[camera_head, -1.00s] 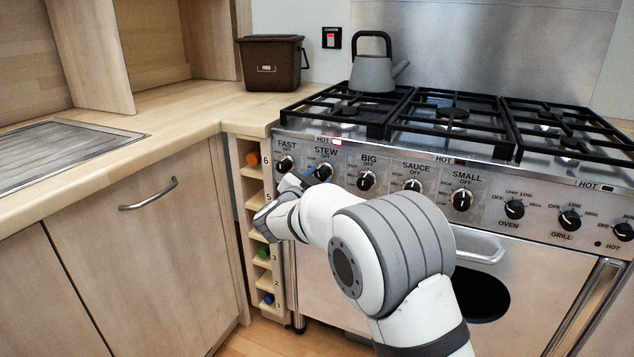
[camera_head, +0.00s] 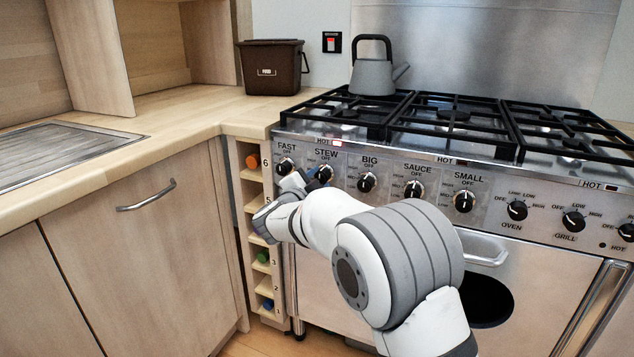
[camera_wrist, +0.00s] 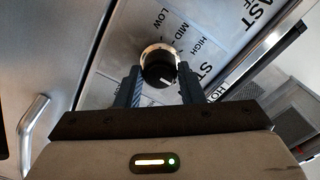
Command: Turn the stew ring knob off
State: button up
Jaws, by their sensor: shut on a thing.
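The stew ring knob (camera_head: 325,174) is a round black knob with a silver base, under the STEW label on the cooker's front panel, second from the left. In the wrist view the knob (camera_wrist: 160,68) sits between the two dark fingers of my gripper (camera_wrist: 158,84), which is shut on it. A short white mark shows on the knob's face, but which setting it points to is hard to tell. HIGH, MID and LOW are printed beside the knob.
The fast knob (camera_head: 285,166) is close on the left and the big knob (camera_head: 367,182) on the right. A grey kettle (camera_head: 373,77) stands on the hob. A bottle rack (camera_head: 247,190) stands left of the cooker.

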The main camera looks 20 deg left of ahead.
jog(key=o, duration=1)
jog(key=s, duration=0.2)
jog(key=s+p, duration=0.1)
jog(key=s, duration=0.2)
jog(key=s+p, duration=0.1)
jog(key=s, duration=0.1)
jog(key=shift+s+a, duration=0.25)
jog(key=shift+s, duration=0.15)
